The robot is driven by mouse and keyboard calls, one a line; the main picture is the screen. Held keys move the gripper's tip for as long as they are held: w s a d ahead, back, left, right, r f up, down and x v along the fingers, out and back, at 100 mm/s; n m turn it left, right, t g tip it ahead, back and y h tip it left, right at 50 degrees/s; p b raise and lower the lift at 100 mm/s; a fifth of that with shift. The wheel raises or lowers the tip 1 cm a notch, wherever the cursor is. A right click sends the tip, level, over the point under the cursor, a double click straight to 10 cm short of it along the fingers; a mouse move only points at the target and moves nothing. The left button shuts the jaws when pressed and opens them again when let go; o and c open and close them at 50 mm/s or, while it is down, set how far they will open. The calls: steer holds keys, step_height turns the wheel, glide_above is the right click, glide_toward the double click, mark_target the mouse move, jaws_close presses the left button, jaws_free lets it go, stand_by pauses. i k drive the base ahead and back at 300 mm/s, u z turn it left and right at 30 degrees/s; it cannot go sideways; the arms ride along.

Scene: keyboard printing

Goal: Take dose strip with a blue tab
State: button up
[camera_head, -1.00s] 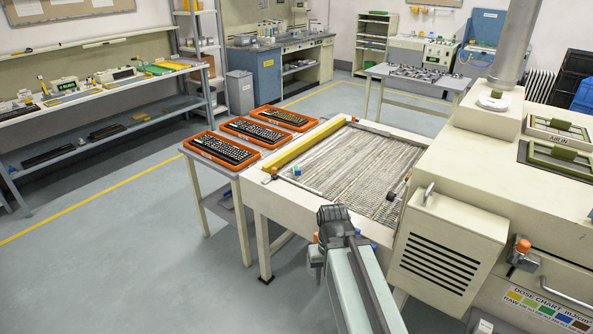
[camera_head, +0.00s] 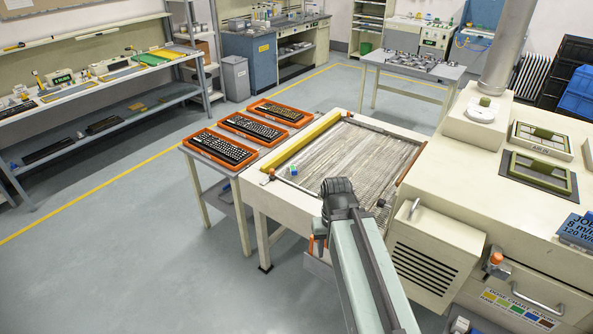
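A small piece with blue and green on it (camera_head: 293,170) shows at the near left of the mesh conveyor bed (camera_head: 345,160). It is too small to tell whether it is a dose strip with a blue tab. A small orange piece (camera_head: 271,173) sits a little left of it on the bed's edge. My arm reaches up from the bottom of the view, and its dark end, my gripper (camera_head: 338,187), is over the near edge of the conveyor, right of and nearer than the blue piece. Its fingers cannot be made out, nor anything held.
Three orange trays with keyboards (camera_head: 252,128) lie on a side table left of the conveyor. The cream machine housing (camera_head: 445,235) stands close on the right, with a dose chart label (camera_head: 518,311) on its front. Open floor (camera_head: 150,260) lies to the left.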

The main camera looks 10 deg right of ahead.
mark_target(292, 167)
steer(key=i, duration=1.7)
steer(key=u, duration=1.4)
